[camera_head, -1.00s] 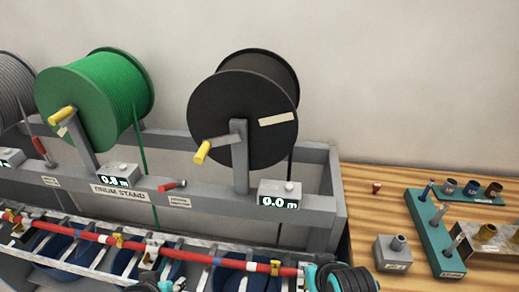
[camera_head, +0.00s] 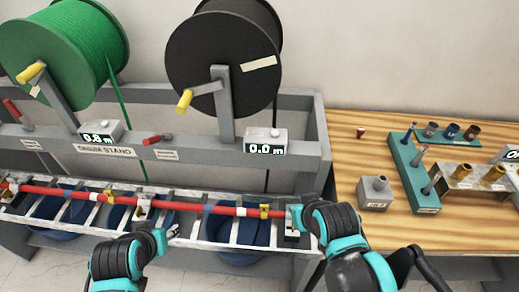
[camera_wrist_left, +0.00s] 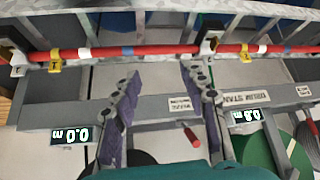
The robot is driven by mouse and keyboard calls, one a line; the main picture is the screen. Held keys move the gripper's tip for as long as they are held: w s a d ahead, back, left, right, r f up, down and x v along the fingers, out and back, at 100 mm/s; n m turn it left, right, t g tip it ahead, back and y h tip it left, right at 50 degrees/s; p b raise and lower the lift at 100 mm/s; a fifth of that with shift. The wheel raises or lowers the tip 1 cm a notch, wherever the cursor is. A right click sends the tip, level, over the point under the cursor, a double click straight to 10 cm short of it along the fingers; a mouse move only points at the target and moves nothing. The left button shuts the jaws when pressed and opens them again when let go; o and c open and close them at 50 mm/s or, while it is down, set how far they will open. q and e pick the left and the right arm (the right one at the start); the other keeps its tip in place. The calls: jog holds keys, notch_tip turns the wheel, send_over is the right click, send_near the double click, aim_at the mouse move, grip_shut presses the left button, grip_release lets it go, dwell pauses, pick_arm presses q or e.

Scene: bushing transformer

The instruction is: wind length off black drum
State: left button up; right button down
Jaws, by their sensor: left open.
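The black drum (camera_head: 215,65) stands on the drum stand, with a grey crank arm and yellow handle (camera_head: 184,100) at its front. Black cable hangs down behind the stand rail (camera_head: 200,148). Its counter (camera_head: 266,147) reads 0.0 m; this counter (camera_wrist_left: 74,136) is upside down in the left wrist view. My left gripper (camera_head: 173,236) is low in front of the stand, below the drum and crank. Its fingers (camera_wrist_left: 160,75) are spread and empty in the left wrist view. My right gripper (camera_head: 294,220) is at the right end of the red cable; its fingers are not clear.
The green drum (camera_head: 70,50) stands left, with its counter (camera_head: 100,132) at 0.8 m. A red-handled lever (camera_head: 155,140) sits on the rail. A red cable (camera_head: 180,205) runs along the rack in front. The wooden bench (camera_head: 350,205) at right holds a teal tool rack (camera_head: 412,175) and fittings.

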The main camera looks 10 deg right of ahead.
pick_arm(q)
jog(key=n+t+h+p, duration=0.45)
jog(key=h+p, duration=0.35)
jog(key=p, duration=0.2)
send_near(184, 105)
jog(key=w+f, duration=0.3)
jog(key=shift+m+t, duration=0.25)
jog(key=shift+t, duration=0.2)
jog(key=x, duration=0.2)
jog(key=b+x, duration=0.1)
jog(key=x, duration=0.2)
jog(key=b+x, duration=0.1)
jog(key=x, duration=0.2)
jog(key=shift+d+r, duration=0.3)
jog(key=shift+d, duration=0.15)
grip_shut()
